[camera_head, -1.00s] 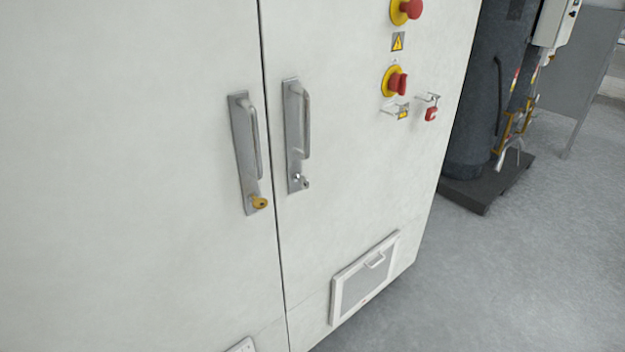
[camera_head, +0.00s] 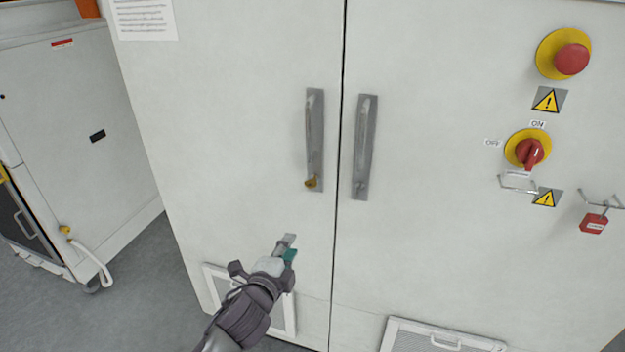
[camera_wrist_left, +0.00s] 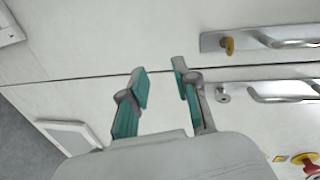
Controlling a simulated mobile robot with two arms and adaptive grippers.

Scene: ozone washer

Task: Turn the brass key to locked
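The brass key (camera_head: 311,183) sits at the lower end of the left door's handle plate (camera_head: 314,140) in the head view. It also shows in the left wrist view (camera_wrist_left: 228,46), on the plate at upper right. My left gripper (camera_head: 288,247) is below the key and a little to its left in the head view, apart from it. In the left wrist view its two green-padded fingers (camera_wrist_left: 160,84) are spread with nothing between them. The key's exact angle is too small to tell. My right gripper is not in view.
The right door has its own handle (camera_head: 365,147) beside the seam. Farther right are a red button (camera_head: 571,59), a red rotary switch (camera_head: 530,153) and a red padlock (camera_head: 594,223). Vent panels sit low on the doors. Another grey cabinet (camera_head: 75,130) stands at left.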

